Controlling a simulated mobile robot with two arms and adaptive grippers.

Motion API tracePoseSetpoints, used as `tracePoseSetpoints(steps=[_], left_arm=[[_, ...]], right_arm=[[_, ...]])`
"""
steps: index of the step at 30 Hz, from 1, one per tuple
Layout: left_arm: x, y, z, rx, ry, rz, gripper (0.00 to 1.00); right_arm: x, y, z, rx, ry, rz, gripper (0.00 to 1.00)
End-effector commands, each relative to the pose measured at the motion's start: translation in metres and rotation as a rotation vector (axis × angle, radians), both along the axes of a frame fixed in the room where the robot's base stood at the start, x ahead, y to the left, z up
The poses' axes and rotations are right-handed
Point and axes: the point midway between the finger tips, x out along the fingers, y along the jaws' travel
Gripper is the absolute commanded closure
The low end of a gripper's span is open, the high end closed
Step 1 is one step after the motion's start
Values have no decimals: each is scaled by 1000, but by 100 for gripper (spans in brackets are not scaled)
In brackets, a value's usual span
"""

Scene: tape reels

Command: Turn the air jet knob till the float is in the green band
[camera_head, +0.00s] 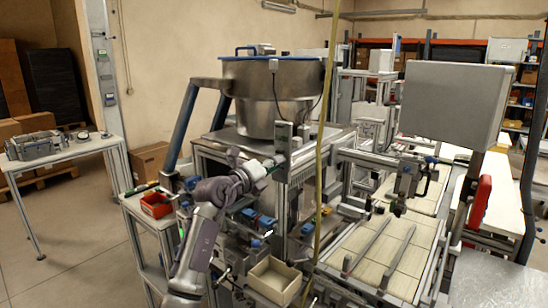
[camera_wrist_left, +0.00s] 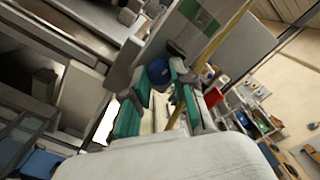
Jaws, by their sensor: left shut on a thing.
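My left gripper (camera_head: 272,163) reaches in from the lower left to the front of an upright flow meter (camera_head: 283,138) on a metal post. In the left wrist view, the two green-padded fingers of my left gripper (camera_wrist_left: 162,85) are shut on the round blue air jet knob (camera_wrist_left: 158,72), one finger on each side. Above the knob, the pale panel of the meter shows a green band (camera_wrist_left: 204,17). I cannot make out the float. The knob is hidden by the gripper in the head view. My right gripper is not in view.
A large steel bowl (camera_head: 270,95) stands behind the meter. A yellow hose (camera_head: 321,150) hangs just right of it. A red bin (camera_head: 156,206) is left of my arm, and an open beige box (camera_head: 274,279) is below. A grey panel (camera_head: 452,103) stands at the right.

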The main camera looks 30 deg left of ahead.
Motion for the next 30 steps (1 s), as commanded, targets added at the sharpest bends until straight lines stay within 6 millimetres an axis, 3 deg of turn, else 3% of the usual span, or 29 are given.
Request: tracePoseSetpoints(steps=[6,24,25,28,30], left_arm=[[0,0,0,-83,11,-1,100],[0,0,-2,-117,12,0,100],[0,0,-2,-116,12,0,70],[0,0,-2,-116,12,0,53],[0,0,-1,-117,11,0,49]], right_arm=[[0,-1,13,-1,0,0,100],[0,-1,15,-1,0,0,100],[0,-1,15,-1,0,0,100],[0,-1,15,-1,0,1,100],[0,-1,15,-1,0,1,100]])
